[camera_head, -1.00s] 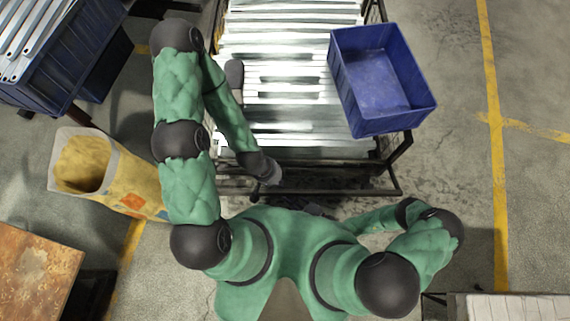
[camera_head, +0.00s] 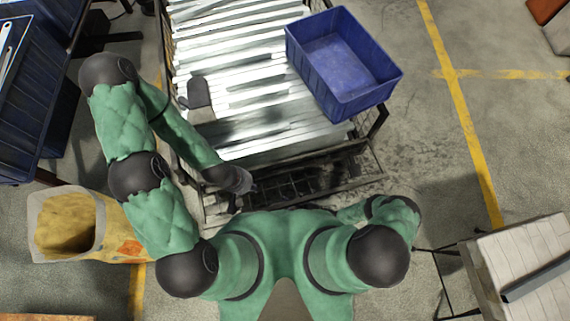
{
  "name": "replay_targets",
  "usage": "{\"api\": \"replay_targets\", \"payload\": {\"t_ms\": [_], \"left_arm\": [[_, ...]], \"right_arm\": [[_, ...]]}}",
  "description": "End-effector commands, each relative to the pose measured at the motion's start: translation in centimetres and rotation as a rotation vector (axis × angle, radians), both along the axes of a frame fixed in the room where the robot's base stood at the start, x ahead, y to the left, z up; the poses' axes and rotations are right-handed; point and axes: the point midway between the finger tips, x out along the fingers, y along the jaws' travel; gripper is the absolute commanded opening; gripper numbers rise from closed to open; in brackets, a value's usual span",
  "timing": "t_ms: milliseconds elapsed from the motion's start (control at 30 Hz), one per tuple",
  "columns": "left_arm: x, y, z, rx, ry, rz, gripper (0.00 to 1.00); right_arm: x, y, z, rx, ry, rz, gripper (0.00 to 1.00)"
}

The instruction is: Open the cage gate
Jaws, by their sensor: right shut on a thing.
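The wire cage (camera_head: 352,178) is full of long galvanized brackets (camera_head: 235,75). At its near side a dark mesh gate panel (camera_head: 300,186) shows beyond the bracket ends, between the cage and my body. My left arm reaches over the left part of the cage. Its gripper (camera_head: 245,184) is at the cage's near left, close to the gate's left end; its fingers are too small to read. My right forearm runs inward in front of the cage's near right side. My right gripper is hidden behind my own body.
A blue bin (camera_head: 345,107) rests on the brackets at the cage's right. A yellow sack (camera_head: 113,245) stands at lower left, near my left arm. Blue crates (camera_head: 30,140) are at far left. A table with pale blocks (camera_head: 520,260) stands at lower right. Floor right of the cage is clear.

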Motion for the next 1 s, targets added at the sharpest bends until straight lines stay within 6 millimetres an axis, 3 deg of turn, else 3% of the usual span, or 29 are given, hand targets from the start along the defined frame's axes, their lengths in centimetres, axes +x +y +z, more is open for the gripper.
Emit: {"api": "replay_targets", "payload": {"t_ms": [400, 433, 500, 1000], "left_arm": [[0.00, 0.00, 0.02, 0.000, 0.000, 0.000, 0.00], [0.00, 0.00, 0.02, 0.000, 0.000, 0.000, 0.00], [0.00, 0.00, 0.02, 0.000, 0.000, 0.000, 0.00], [0.01, 0.00, 0.01, 0.000, 0.000, 0.000, 0.00]], "right_arm": [[-0.03, 0.10, 0.03, 0.004, -0.004, 0.000, 0.00], [-0.03, 0.10, 0.03, 0.004, -0.004, 0.000, 0.27], [-0.02, 0.09, 0.03, 0.004, -0.004, 0.000, 0.46], [-0.02, -0.05, 0.03, 0.004, -0.004, 0.000, 0.46]]}}
